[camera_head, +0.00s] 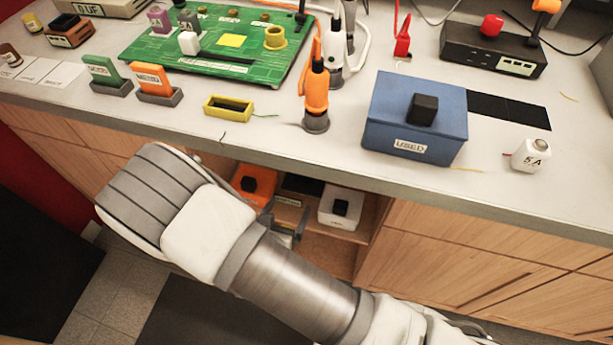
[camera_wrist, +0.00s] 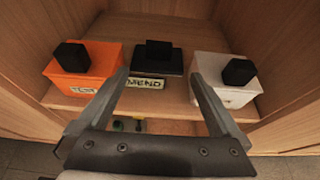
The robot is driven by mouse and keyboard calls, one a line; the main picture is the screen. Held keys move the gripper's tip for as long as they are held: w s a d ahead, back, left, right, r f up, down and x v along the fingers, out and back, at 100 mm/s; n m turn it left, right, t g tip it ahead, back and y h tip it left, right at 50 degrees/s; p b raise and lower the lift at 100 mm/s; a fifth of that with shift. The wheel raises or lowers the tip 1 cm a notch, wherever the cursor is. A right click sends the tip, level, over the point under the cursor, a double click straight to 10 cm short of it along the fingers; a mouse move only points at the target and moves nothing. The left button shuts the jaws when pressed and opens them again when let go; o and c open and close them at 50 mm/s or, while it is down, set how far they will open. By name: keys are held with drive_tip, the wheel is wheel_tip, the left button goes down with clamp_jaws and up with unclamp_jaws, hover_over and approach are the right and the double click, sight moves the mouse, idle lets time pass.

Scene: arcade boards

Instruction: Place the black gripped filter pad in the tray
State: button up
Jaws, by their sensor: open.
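In the wrist view, a flat black piece with a block-shaped black grip (camera_wrist: 159,50), which looks like the filter pad, is in the middle of the cabinet shelf. A label reading "MEND" (camera_wrist: 145,84) is on the front below it. I cannot tell whether a separate tray lies under the black piece. In the head view its dark top (camera_head: 303,185) shows partly under the counter edge. My gripper (camera_wrist: 160,76) is open and empty, its fingers apart in front of the black piece. In the head view my gripper (camera_head: 289,222) is partly hidden behind my wrist.
An orange box (camera_wrist: 85,76) and a white box (camera_wrist: 222,90), both with black knobs, flank the black piece closely. Cabinet walls enclose the shelf. On the counter above are a blue "USED" box (camera_head: 385,118), a yellow tray (camera_head: 228,108) and a green board (camera_head: 150,55).

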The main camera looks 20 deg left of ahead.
sight(303, 179)
drive_tip(key=b+x, duration=0.2)
drive_tip(key=x, duration=0.9)
drive_tip(key=shift+f+b, duration=0.15)
drive_tip(key=shift+b, duration=0.2)
drive_tip(key=b+x, duration=0.1)
drive_tip(key=x, duration=0.1)
drive_tip(key=b+x, duration=0.1)
drive_tip(key=x, duration=0.1)
drive_tip(key=shift+a+f, duration=0.15)
drive_tip(key=shift+f, duration=0.3)
drive_tip(key=shift+w, duration=0.45)
drive_tip(key=c, duration=1.4)
wheel_tip(303, 179, up, 10)
drive_tip(key=p, duration=0.3)
drive_tip(key=shift+c, duration=0.2)
